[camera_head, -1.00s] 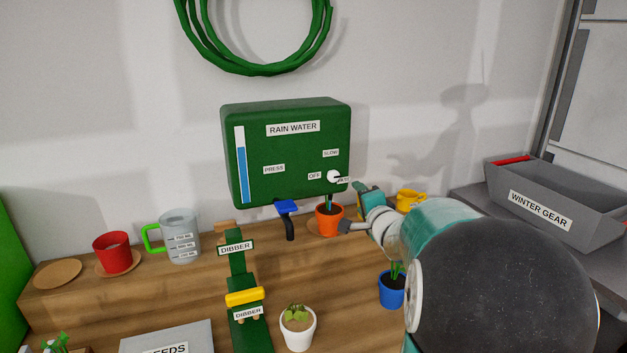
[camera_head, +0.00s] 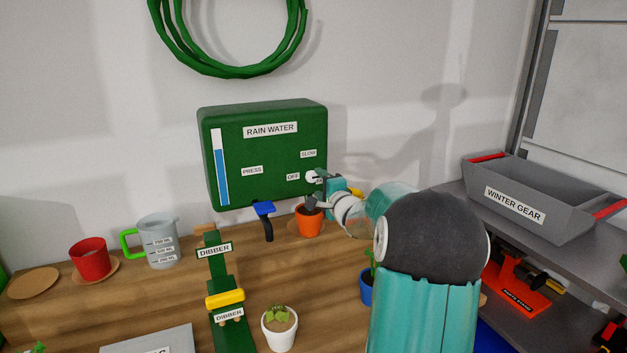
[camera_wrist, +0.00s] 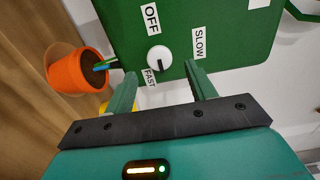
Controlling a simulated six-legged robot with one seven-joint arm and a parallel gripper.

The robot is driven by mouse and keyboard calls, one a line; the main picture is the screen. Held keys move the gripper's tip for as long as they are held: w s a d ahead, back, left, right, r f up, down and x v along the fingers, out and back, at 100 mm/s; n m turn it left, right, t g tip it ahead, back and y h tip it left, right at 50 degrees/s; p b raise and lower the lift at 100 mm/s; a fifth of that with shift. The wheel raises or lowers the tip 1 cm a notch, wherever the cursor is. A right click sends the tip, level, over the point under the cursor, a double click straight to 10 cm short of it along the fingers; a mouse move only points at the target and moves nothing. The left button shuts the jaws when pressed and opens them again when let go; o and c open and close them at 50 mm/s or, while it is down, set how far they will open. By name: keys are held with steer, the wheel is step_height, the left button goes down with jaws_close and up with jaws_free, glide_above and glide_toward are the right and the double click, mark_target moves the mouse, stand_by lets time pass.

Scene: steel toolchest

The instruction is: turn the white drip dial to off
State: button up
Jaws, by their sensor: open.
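The white drip dial (camera_wrist: 159,58) is on the front of the green rain water box (camera_head: 232,187). In the wrist view it sits between the OFF (camera_wrist: 151,18), SLOW (camera_wrist: 199,43) and FAST (camera_wrist: 151,78) labels. A dark pointer mark on the dial is too small to read surely. In the head view the dial (camera_head: 311,176) is partly covered by my gripper (camera_head: 318,188). In the wrist view my gripper (camera_wrist: 160,82) is open, its two fingers reaching toward the box either side of the dial's line, with the dial just beyond the tips. No contact shows.
An orange pot (camera_head: 309,222) stands below the dial, close to my gripper. A blue-handled tap (camera_head: 264,209) hangs under the box. A blue pot (camera_head: 367,290) stands near my arm. A grey WINTER GEAR bin (camera_head: 511,205) is at the right.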

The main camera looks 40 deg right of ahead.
mark_target(313, 177)
steer(key=x, duration=0.4)
steer(key=shift+w, duration=0.4)
steer(key=c, duration=1)
